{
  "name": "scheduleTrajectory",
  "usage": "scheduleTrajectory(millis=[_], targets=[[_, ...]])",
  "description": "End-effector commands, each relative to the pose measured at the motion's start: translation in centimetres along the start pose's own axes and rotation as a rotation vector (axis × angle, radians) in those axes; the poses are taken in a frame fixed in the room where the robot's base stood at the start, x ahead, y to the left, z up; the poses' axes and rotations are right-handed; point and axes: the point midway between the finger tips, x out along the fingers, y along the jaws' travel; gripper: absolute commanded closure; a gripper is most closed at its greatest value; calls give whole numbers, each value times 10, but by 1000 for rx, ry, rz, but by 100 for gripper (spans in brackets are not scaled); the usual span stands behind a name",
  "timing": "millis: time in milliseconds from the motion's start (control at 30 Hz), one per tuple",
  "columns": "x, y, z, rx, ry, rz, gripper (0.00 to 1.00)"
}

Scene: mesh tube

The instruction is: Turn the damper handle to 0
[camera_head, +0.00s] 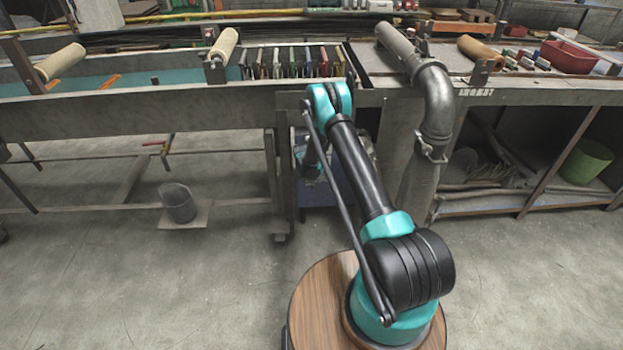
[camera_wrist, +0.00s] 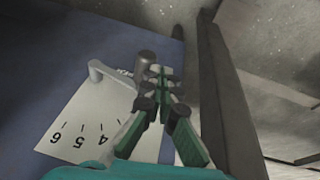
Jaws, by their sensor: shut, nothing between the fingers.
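In the wrist view, a white dial plate (camera_wrist: 72,122) with the numbers 6, 5 and 4 lies on a blue surface. The damper handle (camera_wrist: 111,75) is a light grey bar across the plate's upper part, with a dark grey cylinder (camera_wrist: 146,63) near its right end; whether they join is unclear. My gripper (camera_wrist: 159,76) is shut and empty, its tips just right of the bar's end and close to the cylinder. I cannot tell whether they touch. The rest of the scale is hidden by my gripper. In the head view, my arm covers the gripper and dial.
In the head view, a blue box (camera_head: 322,192) stands under the bench, behind my arm. A large grey pipe (camera_head: 436,105) rises to its right. A bench leg (camera_head: 282,190) stands to its left. In the wrist view, a dark upright beam (camera_wrist: 216,100) runs close right of my gripper.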

Motion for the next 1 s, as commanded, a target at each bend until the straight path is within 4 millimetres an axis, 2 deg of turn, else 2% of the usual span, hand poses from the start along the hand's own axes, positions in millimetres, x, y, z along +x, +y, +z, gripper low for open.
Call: scheduleTrajectory(millis=[400, 1000], targets=[[21, -12, 6, 0, 0, 0, 100], [24, -13, 7, 0, 0, 0, 100]])
